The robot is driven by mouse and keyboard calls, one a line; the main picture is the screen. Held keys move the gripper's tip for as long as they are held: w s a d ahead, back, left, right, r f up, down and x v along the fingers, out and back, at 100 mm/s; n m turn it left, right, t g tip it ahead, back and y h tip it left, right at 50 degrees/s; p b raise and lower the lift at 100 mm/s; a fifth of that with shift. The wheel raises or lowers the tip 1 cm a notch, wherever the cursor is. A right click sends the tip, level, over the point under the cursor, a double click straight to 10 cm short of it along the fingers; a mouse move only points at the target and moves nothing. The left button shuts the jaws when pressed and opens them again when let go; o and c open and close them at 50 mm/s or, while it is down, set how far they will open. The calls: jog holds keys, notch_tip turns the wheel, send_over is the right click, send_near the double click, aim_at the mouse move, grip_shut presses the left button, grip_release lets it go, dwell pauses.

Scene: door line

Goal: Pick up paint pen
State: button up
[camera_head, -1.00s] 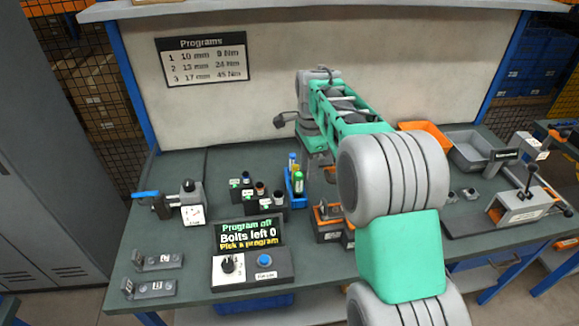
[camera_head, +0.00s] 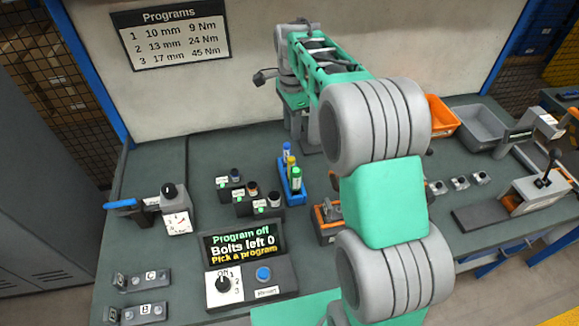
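Paint pens stand upright in a small blue holder (camera_head: 294,190) on the bench, left of my arm.
A control box (camera_head: 251,283) with a knob and blue button stands in front, its display (camera_head: 243,243) reading "Program off". Socket blocks (camera_head: 244,198) stand left of the pens. An orange bin (camera_head: 441,115) and grey tray (camera_head: 480,127) are right. Bare bench lies behind the pens.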

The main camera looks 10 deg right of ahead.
jog(key=b, duration=0.9)
send_over(291, 166)
jog(key=w, duration=0.1)
jog(key=f, duration=0.9)
jog(key=shift+d, duration=0.35)
notch_tip(291, 166, down, 8)
jog(key=shift+w+a+r+p, duration=0.1)
jog(key=shift+a+r+p, duration=0.05)
jog(key=shift+p, duration=0.7)
grip_shut()
